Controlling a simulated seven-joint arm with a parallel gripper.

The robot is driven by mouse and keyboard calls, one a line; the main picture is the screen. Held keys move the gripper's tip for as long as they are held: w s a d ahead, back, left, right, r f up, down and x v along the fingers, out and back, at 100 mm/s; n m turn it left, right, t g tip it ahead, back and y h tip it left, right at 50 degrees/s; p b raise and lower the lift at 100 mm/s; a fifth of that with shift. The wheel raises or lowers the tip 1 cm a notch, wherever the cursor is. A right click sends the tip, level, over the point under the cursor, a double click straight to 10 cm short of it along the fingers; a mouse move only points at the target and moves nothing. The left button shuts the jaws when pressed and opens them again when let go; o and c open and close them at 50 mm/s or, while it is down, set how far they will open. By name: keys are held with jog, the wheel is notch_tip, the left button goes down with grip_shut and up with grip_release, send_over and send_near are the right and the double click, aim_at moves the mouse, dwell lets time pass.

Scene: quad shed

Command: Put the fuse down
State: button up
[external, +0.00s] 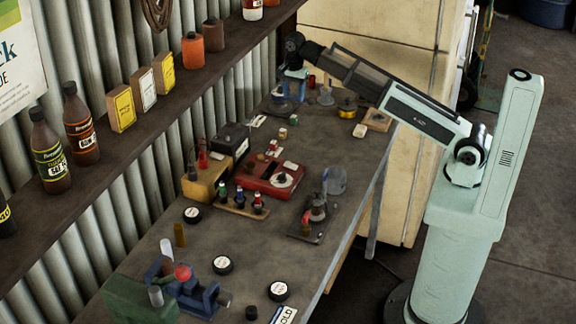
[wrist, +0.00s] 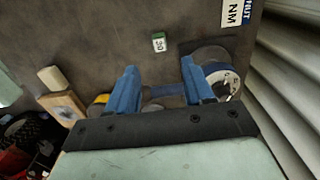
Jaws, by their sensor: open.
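A small green fuse marked 30 (wrist: 158,41) rests on the grey bench top in the wrist view, a little beyond my fingertips and apart from them. In the external view, a small pale and green piece at the bench's far part (external: 293,119) appears to be the same fuse. My gripper (wrist: 157,66) is open, with its two blue fingers spread and nothing held between them. In the external view my gripper (external: 292,74) is small and hangs over the far end of the bench, partly merged with the things behind it.
Near my fingers are a round gauge-like object (wrist: 222,83), a yellow spool (external: 347,106), a pale block (wrist: 53,78) and a wooden block (external: 377,120). A printed label (wrist: 236,13) lies beyond the fuse. The corrugated wall (wrist: 295,85) is close on the right in the wrist view.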

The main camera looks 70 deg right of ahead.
jog(key=shift+r, duration=0.9)
